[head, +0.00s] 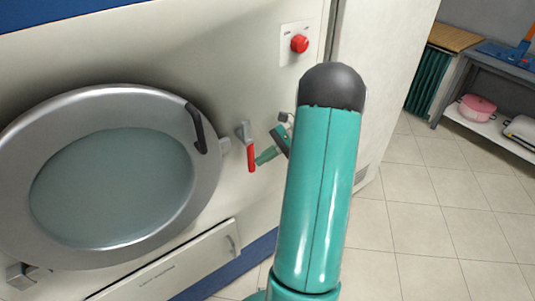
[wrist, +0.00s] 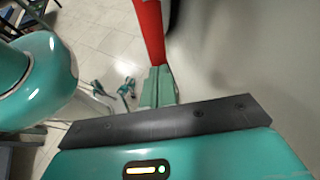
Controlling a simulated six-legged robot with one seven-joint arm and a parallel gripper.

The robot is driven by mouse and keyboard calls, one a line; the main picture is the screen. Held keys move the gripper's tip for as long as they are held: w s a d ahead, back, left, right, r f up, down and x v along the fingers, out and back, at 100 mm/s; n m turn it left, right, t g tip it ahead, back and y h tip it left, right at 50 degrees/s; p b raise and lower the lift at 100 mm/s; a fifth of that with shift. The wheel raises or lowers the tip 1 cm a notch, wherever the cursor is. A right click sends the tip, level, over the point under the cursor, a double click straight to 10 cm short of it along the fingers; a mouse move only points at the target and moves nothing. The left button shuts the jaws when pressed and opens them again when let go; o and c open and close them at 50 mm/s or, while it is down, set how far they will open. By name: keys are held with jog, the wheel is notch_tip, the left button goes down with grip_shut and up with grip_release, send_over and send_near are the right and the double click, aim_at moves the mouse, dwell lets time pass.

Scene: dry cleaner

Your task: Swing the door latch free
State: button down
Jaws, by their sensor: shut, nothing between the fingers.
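The door latch is a lever with a red grip (head: 251,158) on a silver pivot, fixed to the machine's front just right of the round door (head: 208,178). Its red grip hangs nearly straight down. My gripper (head: 263,156) is at the right side of the red grip, fingers shut and empty. In the wrist view the red grip (wrist: 149,32) rises just beyond my fingertips (wrist: 160,70). The fingertips look very close to it; I cannot tell whether they touch. My arm hides part of my gripper's body in the head view.
The door has a dark curved handle (head: 196,128) near the latch. A red button (head: 299,44) sits on a plate above. A low drawer (head: 175,268) is below the door.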

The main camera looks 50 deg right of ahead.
jog(key=shift+w+a+f, duration=0.1)
jog(key=shift+a+f, duration=0.05)
jog(key=shift+a, duration=0.25)
dwell(0.3)
